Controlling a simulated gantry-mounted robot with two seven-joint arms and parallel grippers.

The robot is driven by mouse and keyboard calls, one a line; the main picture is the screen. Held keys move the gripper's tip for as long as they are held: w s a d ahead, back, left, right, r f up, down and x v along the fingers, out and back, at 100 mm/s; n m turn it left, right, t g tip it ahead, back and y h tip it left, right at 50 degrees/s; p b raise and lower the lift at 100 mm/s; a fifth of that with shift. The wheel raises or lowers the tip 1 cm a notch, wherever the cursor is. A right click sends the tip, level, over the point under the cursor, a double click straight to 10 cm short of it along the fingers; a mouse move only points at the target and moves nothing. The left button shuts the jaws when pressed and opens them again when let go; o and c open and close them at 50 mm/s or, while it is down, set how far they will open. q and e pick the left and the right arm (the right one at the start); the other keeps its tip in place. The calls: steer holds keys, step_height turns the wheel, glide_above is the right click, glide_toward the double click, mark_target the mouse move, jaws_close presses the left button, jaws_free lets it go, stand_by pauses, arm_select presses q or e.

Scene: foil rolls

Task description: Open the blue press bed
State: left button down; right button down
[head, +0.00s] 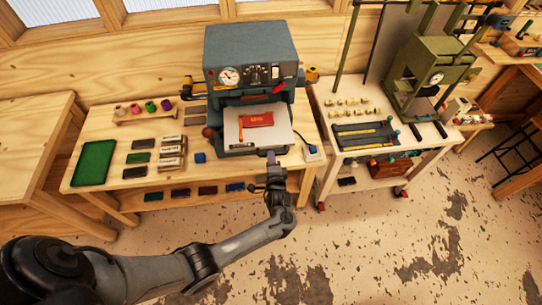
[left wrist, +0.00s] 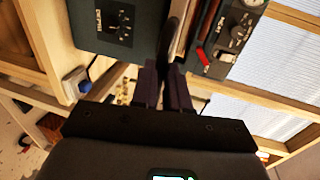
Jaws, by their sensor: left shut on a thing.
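The blue-grey press (head: 248,50) stands at the back of the wooden table, with a gauge and knobs on its front. Its bed (head: 285,140) sticks out in front, below the press head, with a pale sheet, a red booklet (head: 258,120) and an orange-red strip on it. My left gripper (head: 271,160) is at the bed's front edge and is shut on the bed's handle. In the left wrist view the fingers (left wrist: 167,75) close around a dark bar, and the hold itself is partly hidden. My right gripper is not in view.
Dark and wooden blocks (head: 172,150), a green mat (head: 93,163) and a rack of coloured spools (head: 145,110) lie left of the press. A green press (head: 435,75) stands on the right-hand table. Floor in front is free.

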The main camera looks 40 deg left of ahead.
arm_select(q)
steer(key=c, duration=1.1)
jaws_free()
steer(key=v, duration=1.1)
